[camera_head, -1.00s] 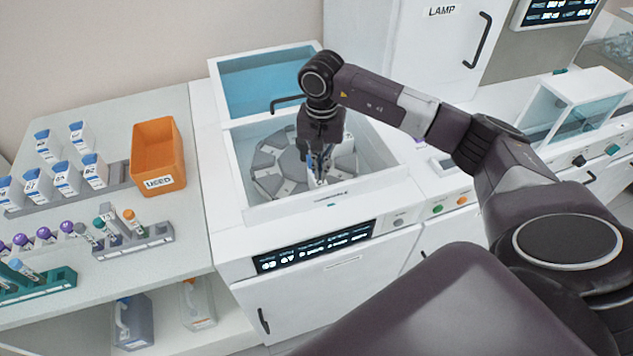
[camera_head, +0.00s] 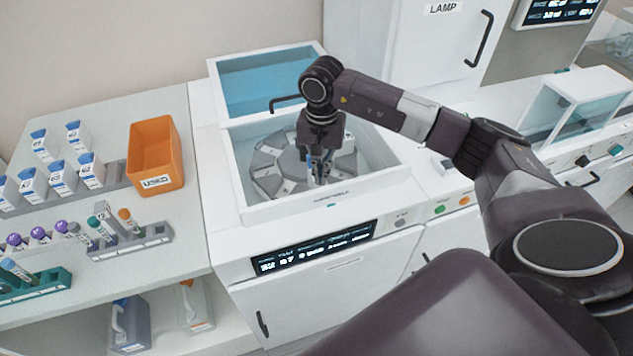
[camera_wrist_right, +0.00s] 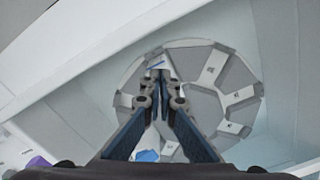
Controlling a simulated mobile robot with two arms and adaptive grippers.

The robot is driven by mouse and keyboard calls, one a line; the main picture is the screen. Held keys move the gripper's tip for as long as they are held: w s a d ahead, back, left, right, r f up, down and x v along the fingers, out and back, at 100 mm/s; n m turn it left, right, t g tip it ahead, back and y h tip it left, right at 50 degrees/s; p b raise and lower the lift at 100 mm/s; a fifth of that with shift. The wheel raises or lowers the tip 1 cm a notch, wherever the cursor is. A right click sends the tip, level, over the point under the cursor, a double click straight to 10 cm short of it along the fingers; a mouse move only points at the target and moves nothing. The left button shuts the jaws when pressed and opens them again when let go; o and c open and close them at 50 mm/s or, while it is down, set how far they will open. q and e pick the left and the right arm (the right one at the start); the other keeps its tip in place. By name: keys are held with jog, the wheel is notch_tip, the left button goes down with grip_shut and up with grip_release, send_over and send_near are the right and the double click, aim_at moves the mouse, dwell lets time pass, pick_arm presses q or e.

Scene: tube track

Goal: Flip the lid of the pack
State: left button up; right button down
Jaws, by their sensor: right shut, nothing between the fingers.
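My right gripper (camera_head: 318,176) points down into the open well of a white machine (camera_head: 345,262). In the right wrist view its fingers (camera_wrist_right: 158,82) are close together, with nothing held between them. They are over the grey segmented carousel (camera_head: 268,165), which also shows in the wrist view (camera_wrist_right: 210,92). A white part with a blue piece (camera_wrist_right: 147,155) shows below the fingers, largely hidden; I cannot tell whether it is the pack or how its lid stands. Several white packs with blue lids (camera_head: 63,178) stand on the left counter. My left gripper is out of view.
The machine's blue-tinted cover (camera_head: 262,82) is raised behind the well. An orange bin (camera_head: 155,158) and tube racks (camera_head: 130,242) stand on the left counter. A white cabinet marked LAMP (camera_head: 400,40) is behind.

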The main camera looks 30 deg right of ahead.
jog(key=shift+f, duration=0.15)
jog(key=shift+r, duration=0.2)
jog(key=shift+r+p, duration=1.5)
jog(key=shift+r, duration=1.2)
jog(key=shift+w+d+f+b, duration=0.15)
jog(key=shift+w+b, duration=0.2)
jog(key=shift+w, duration=0.3)
jog(key=shift+w+d+r+b, duration=0.15)
jog(key=shift+w+b, duration=0.15)
jog(key=shift+w, duration=0.3)
jog(key=w+d+b, duration=0.1)
jog(key=w+b, duration=0.1)
jog(key=w, duration=0.4)
jog(key=shift+w+d, duration=0.25)
jog(key=shift+f, duration=0.1)
